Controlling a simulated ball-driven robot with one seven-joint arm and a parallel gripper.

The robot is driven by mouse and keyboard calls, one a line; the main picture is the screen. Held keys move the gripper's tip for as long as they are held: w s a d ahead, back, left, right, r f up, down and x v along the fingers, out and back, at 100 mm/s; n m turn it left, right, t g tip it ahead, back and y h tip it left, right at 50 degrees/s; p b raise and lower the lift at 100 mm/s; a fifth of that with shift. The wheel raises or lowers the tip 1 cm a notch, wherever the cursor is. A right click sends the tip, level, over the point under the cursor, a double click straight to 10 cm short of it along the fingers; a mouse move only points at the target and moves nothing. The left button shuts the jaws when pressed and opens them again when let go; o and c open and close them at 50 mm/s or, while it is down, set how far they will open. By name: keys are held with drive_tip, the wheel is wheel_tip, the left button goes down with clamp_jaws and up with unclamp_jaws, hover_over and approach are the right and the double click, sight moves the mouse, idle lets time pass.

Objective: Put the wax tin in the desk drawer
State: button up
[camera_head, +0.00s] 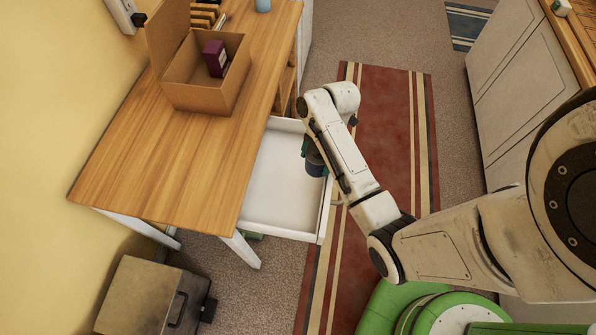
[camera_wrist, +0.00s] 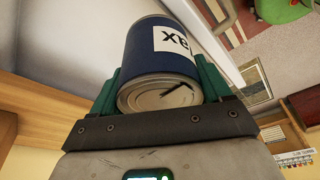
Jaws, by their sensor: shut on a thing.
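The wax tin (camera_wrist: 152,52) is a dark blue can with a white label and a metal end, seen close up in the wrist view. My gripper (camera_wrist: 158,92) is shut on it, with a green finger on each side. In the head view the tin (camera_head: 315,165) shows partly below my gripper (camera_head: 309,148), the rest hidden by my arm. The desk drawer (camera_head: 280,185) is white, pulled open and looks empty where it shows. The tin is over the drawer's right part, near its front wall; I cannot tell its height above the floor of the drawer.
The wooden desk (camera_head: 150,165) carries an open cardboard box (camera_head: 205,95) with a dark purple box (camera_head: 215,58) in it. A metal cabinet (camera_head: 150,295) stands below left. A striped red rug (camera_head: 390,150) lies right of the drawer. White cabinets (camera_head: 515,80) stand at the right.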

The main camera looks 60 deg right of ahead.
drive_tip(key=w+f, duration=0.1)
drive_tip(key=f, duration=0.1)
drive_tip(key=w+a+f, duration=0.1)
drive_tip(key=f, duration=0.1)
drive_tip(key=w+a+f, duration=0.1)
drive_tip(key=w, duration=0.1)
drive_tip(key=shift+w+a+f, duration=0.1)
drive_tip(key=shift+a+f, duration=0.1)
drive_tip(key=shift+f, duration=1.8)
drive_tip(key=shift+b, duration=0.3)
drive_tip(key=shift+f, duration=0.15)
drive_tip(key=o, duration=1.4)
